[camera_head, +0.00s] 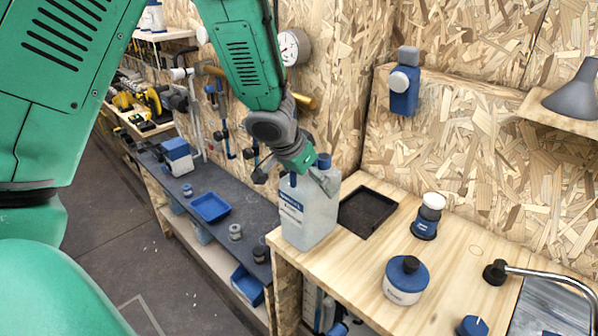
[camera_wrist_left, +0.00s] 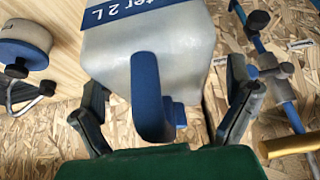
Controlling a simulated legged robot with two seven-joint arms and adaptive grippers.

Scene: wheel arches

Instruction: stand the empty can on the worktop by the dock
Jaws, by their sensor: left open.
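The can (camera_head: 309,215) is a pale, translucent container with a blue label and blue top parts. It appears upright on the wooden worktop (camera_head: 345,283), near its left corner, beside the dark square tray that looks like the dock (camera_head: 345,224). In the left wrist view the can (camera_wrist_left: 185,45) shows part of its label, "2 L", and a blue handle-like part (camera_wrist_left: 150,100). My left gripper (camera_head: 310,176) is at the can's top. Its open fingers (camera_wrist_left: 165,115) lie either side of the blue part, with gaps showing. The can's contents cannot be told. My right gripper is out of view.
A blue-lidded round tub (camera_head: 406,281) and a white-topped blue bottle (camera_head: 428,216) stand right of the dock. A metal tap (camera_head: 545,275) is at far right. A lower dark bench (camera_head: 225,215) with trays lies left. Chipboard walls stand behind.

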